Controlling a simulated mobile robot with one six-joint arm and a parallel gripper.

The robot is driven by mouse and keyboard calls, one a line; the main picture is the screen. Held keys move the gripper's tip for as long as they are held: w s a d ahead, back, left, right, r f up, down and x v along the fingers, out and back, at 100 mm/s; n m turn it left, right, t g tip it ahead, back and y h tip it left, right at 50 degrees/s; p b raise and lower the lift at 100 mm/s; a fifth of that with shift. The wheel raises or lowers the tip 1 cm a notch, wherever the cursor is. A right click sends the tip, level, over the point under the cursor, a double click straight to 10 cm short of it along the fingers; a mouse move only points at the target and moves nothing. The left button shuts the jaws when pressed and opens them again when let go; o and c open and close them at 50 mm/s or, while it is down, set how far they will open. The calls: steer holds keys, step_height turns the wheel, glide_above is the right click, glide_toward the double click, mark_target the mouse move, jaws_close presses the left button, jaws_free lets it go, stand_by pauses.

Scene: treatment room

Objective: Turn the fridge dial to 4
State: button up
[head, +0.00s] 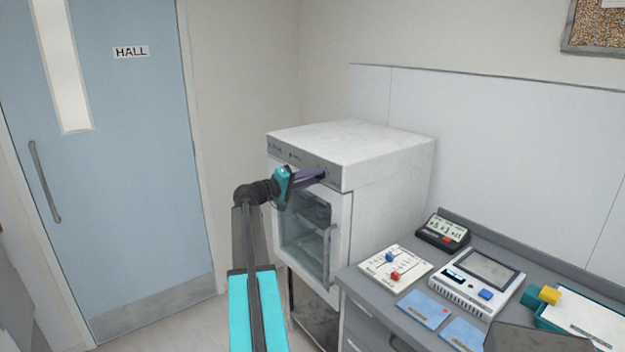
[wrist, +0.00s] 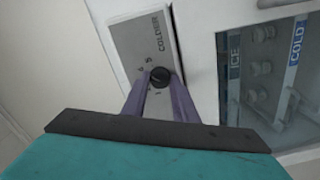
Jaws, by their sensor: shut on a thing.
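The white fridge (head: 385,165) has a glass door and a control panel along its top front edge. In the wrist view a small black dial (wrist: 159,77) sits on a grey panel (wrist: 135,35) marked "COLDER". Small numerals stand around the dial; a 5 seems to show above it and others are too small to read. My gripper (wrist: 158,80) has its two purple fingers on either side of the dial, shut on it. The dial's pointer cannot be made out. In the head view my gripper (head: 322,174) reaches the panel's right part and hides the dial.
The fridge door (wrist: 265,80) is closed, with "ICE" and "COLD" labels behind its glass. A grey counter (head: 365,293) at the right holds a slider panel (head: 380,283), a device with a screen (head: 450,293) and blue cards (head: 422,310). A blue door (head: 120,150) is at the left.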

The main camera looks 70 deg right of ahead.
steer(key=shift+n, duration=0.7)
steer(key=o, duration=1.1)
steer(key=shift+c, duration=0.2)
steer(key=shift+w+a, duration=0.1)
steer(key=shift+a, duration=0.05)
steer(key=b+v, duration=0.4)
steer(key=v, duration=0.9)
steer(key=shift+a, duration=0.2)
steer(key=shift+w, duration=0.1)
